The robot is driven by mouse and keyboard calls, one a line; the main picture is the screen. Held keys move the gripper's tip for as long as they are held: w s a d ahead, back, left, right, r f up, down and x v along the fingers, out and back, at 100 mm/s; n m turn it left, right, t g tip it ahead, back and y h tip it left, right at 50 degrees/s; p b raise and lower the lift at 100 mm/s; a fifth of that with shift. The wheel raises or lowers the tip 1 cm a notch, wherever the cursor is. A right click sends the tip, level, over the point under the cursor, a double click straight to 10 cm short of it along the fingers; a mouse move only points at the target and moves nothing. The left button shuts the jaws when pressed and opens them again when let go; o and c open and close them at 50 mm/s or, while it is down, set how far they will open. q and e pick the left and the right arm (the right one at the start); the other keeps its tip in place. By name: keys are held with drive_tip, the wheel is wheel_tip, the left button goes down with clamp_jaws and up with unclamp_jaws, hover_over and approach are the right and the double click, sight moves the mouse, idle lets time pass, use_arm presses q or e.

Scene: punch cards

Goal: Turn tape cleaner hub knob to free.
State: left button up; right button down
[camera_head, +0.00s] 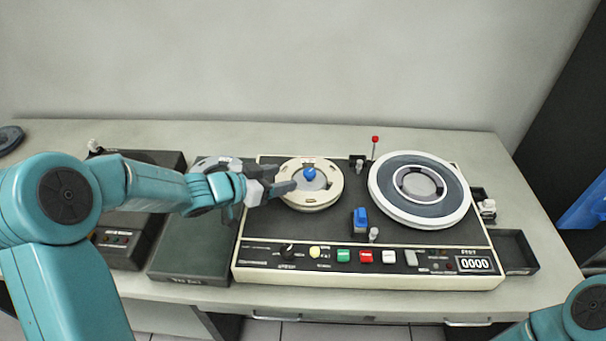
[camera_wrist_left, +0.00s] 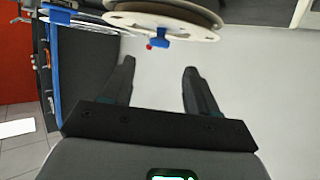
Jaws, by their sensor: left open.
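The tape cleaner (camera_head: 262,225) is a flat cream-edged deck with a black panel. The blue hub knob (camera_head: 310,174) stands at the centre of the cream reel (camera_head: 293,200) on its left side. My left gripper (camera_head: 283,188) reaches in from the left, at the reel's left side, just left of the knob and apart from it. In the left wrist view its two dark fingers (camera_wrist_left: 160,78) are spread with nothing between them. A pale reel edge (camera_wrist_left: 165,27) with a blue piece (camera_wrist_left: 160,43) shows beyond the fingertips. The knob's exact setting cannot be read. My right gripper is out of view.
A larger grey-and-white reel (camera_head: 380,205) sits on the deck's right. A blue block (camera_head: 360,219) and a red-tipped lever (camera_head: 375,140) rise between the reels. Coloured buttons (camera_head: 366,256) line the front. A black tray (camera_head: 513,250) stands at right, a dark case (camera_head: 190,262) at left.

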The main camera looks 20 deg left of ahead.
sight(307, 173)
use_arm(q)
drive_tip(key=x, duration=0.8)
drive_tip(key=shift+w+d, duration=0.1)
drive_tip(key=shift+d, duration=0.05)
drive_tip(key=c, duration=1)
